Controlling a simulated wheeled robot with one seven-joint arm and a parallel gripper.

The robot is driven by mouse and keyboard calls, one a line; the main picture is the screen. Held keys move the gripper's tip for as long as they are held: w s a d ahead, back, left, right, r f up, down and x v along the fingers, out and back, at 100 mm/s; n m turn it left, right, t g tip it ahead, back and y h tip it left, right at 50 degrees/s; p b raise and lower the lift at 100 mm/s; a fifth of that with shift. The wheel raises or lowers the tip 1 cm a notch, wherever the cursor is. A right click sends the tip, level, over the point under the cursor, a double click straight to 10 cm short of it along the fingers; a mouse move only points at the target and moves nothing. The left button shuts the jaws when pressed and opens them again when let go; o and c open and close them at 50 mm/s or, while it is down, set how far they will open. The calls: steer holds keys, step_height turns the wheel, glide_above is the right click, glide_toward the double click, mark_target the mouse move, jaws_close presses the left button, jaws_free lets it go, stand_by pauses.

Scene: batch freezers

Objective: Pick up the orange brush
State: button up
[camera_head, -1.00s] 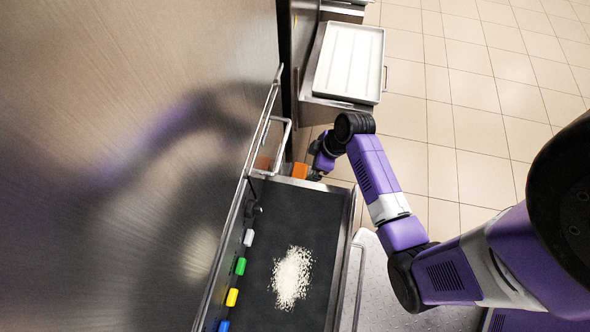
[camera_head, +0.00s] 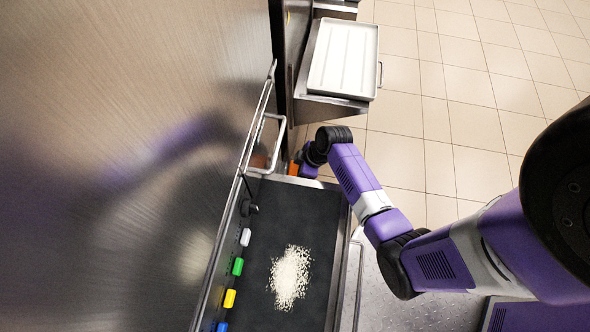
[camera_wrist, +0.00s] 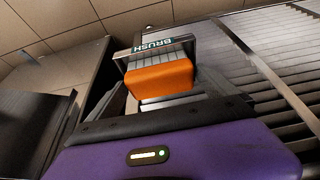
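The orange brush (camera_wrist: 160,80) shows in the wrist view as an orange block under a metal holder (camera_wrist: 150,50) labelled BRUSH, with pale ridges between them. My gripper (camera_wrist: 165,95) is right at it, with a dark finger on either side of the block. The fingers look apart, with small gaps to the orange sides, so it appears open around the brush. In the head view only a small orange patch of the brush (camera_head: 293,167) shows, beside my wrist at the far end of the dark counter; my arm hides the gripper there.
The dark counter (camera_head: 295,215) holds a heap of white grains (camera_head: 290,277) and green (camera_head: 238,267) and yellow (camera_head: 229,298) knobs along its left edge. A metal rail (camera_head: 262,125) and large steel panel (camera_head: 130,120) stand left. A white tray (camera_head: 345,58) sits beyond. Tiled floor is clear right.

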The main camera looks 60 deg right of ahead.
steer(key=c, duration=1)
steer(key=shift+c, duration=0.2)
step_height(320, 180, up, 20)
steer(key=p, duration=0.3)
